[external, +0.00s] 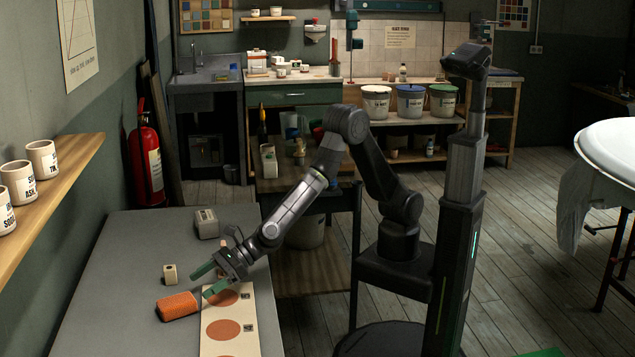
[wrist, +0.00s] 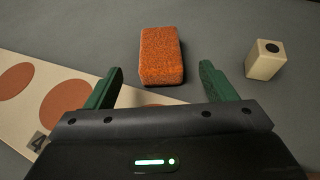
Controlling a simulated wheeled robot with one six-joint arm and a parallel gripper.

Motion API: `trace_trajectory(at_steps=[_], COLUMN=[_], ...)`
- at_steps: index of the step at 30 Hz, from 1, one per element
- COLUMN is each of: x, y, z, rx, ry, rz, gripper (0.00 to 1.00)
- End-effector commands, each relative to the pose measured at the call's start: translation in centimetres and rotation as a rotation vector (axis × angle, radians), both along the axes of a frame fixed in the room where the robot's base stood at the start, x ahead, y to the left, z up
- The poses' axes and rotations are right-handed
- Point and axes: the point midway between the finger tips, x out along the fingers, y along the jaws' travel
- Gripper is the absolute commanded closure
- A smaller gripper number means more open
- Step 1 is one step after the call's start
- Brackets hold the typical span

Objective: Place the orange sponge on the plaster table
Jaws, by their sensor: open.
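The orange sponge (external: 178,306) lies on the grey table (external: 120,265) at the lower left of the external view, beside a pale strip with round brown spots. In the wrist view the sponge (wrist: 161,56) lies ahead of my fingertips, roughly centred between them. My gripper (external: 205,281) is open and empty, its green fingers apart and pointing toward the sponge. Nothing shown marks which table is the plaster table.
The spotted strip (external: 230,343) lies right of the sponge. A small cream block (external: 170,274) with a dark hole stands near the sponge. A grey box (external: 206,223) sits farther back. A shelf with cups (external: 42,160) is on the left wall. The table's left part is clear.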

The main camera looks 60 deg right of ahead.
Motion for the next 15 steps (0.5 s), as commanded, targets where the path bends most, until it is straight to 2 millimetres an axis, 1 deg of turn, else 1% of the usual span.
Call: trace_trajectory(at_steps=[1,6,8,9,15], x=[-0.3,-1.0,-1.1,-1.2,-1.3], y=[-0.7,-2.2,-2.5,-2.7,-3.0], z=[0.1,0.9,1.1,1.2,1.3], rx=[0.001,0.0,0.0,0.0,0.0], ry=[0.0,0.0,0.0,0.0,0.0], rz=[0.001,0.001,0.001,0.001,0.0], gripper=[0.22,0.22,0.22,0.18,0.18])
